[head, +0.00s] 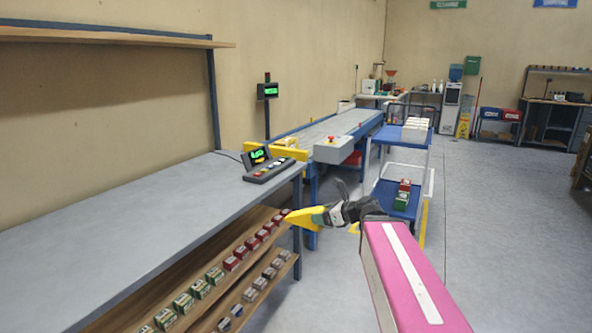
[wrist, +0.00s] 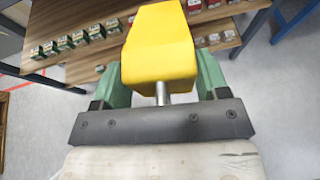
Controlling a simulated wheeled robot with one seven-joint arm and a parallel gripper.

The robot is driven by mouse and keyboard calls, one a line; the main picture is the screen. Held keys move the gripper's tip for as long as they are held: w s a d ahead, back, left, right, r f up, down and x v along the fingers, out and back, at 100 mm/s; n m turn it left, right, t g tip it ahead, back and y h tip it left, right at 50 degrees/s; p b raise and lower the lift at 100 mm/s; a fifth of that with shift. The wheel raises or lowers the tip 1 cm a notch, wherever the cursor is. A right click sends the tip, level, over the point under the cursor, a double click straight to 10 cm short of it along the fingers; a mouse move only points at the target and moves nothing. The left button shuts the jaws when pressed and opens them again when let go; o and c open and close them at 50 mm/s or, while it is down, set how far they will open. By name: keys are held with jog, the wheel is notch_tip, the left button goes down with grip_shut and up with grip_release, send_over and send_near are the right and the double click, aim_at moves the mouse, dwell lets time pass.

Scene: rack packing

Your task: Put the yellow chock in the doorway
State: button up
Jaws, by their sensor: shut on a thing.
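The yellow chock (head: 305,217) is a wedge held at the end of my arm, in front of the workbench's right end in the head view. In the wrist view the yellow chock (wrist: 160,45) fills the top middle, between two green fingers. My gripper (head: 328,214) is shut on it and holds it in the air; the gripper also shows in the wrist view (wrist: 158,84). No doorway can be made out in either view.
A grey workbench (head: 130,215) with shelves of small boxes (head: 200,289) stands at left. Behind it are a conveyor (head: 330,125) and a blue cart (head: 400,135). The grey floor (head: 500,210) at right is clear.

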jog(key=d+f, duration=0.3)
jog(key=d, duration=0.6)
jog(key=shift+s+d+f, duration=0.25)
jog(key=shift+d+f, duration=0.1)
jog(key=shift+d, duration=0.05)
